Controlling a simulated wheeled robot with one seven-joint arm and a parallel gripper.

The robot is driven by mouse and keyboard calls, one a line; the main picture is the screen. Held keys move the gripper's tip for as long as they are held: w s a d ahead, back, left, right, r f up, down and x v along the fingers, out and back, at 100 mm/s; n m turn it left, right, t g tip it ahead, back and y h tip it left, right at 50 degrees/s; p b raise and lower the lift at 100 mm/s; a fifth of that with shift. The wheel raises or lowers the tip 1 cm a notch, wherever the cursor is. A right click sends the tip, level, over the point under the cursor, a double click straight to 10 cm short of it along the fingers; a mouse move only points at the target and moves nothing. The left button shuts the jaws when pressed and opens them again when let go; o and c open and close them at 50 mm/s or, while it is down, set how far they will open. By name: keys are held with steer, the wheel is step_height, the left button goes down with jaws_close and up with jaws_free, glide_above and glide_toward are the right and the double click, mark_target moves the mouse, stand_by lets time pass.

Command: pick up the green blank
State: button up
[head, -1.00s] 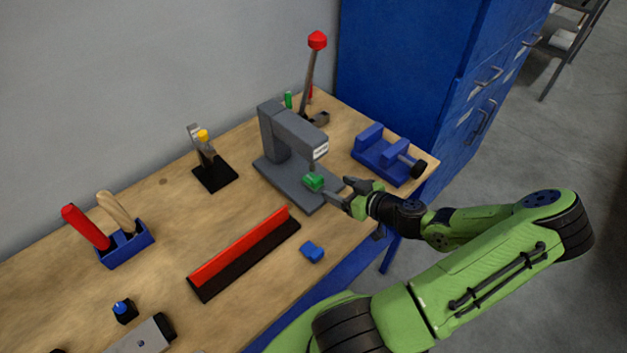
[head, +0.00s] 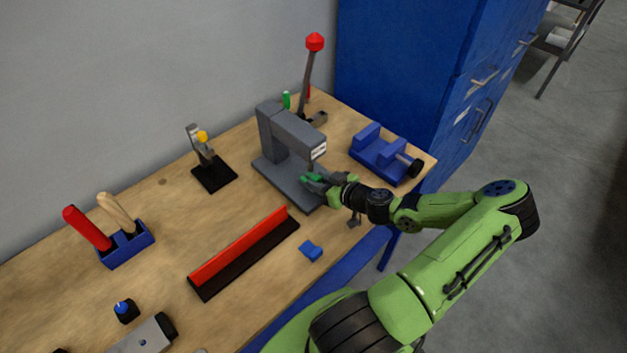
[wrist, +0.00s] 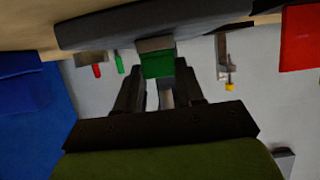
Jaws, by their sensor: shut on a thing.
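The green blank (head: 313,178) is at the grey press (head: 285,140), over its base and under the press head. My gripper (head: 318,181) reaches in from the right in the head view, with its fingers at the blank. In the wrist view the green blank (wrist: 157,65) sits between the two dark fingertips (wrist: 157,78), and the gripper is shut on it. The fingers partly hide the blank in the head view. I cannot tell whether the blank still touches the press.
A blue vise (head: 385,155) stands right of the press. A red-and-black strip (head: 245,252) and a small blue piece (head: 311,251) lie in front. A red-knobbed lever (head: 314,42) rises behind. Bare bench top (head: 170,240) shows at the left.

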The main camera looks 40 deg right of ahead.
steer(key=shift+c, duration=1)
steer(key=shift+r, duration=0.1)
